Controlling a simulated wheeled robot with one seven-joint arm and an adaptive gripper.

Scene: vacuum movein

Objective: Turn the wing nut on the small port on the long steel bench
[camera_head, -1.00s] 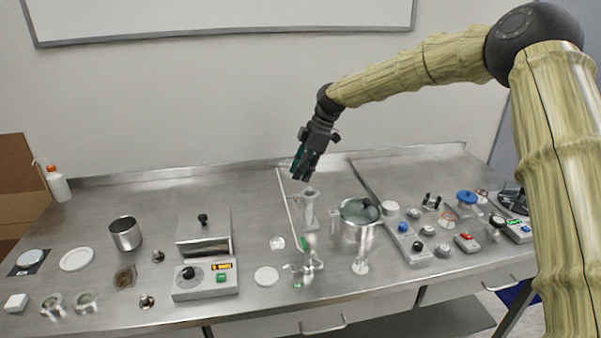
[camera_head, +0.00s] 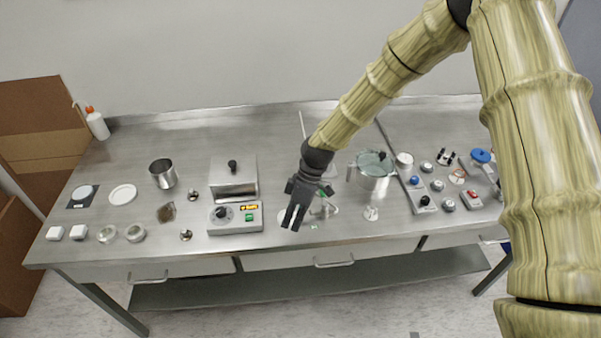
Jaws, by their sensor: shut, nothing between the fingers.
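The long steel bench (camera_head: 130,225) runs across the view with small equipment on it. My gripper (camera_head: 292,222) points down over the front middle of the bench, and its fingers are shut and empty. It is right of the hotplate-like box and left of the steel pot. Just behind and right of it is a small steel fitting (camera_head: 324,209) with a green part, partly hidden by my gripper. I cannot tell whether this fitting is the small port, and no wing nut can be made out at this size.
A box with a dial and display (camera_head: 235,219) stands left of my gripper. Farther right are a switch strip (camera_head: 418,195) and several small parts.

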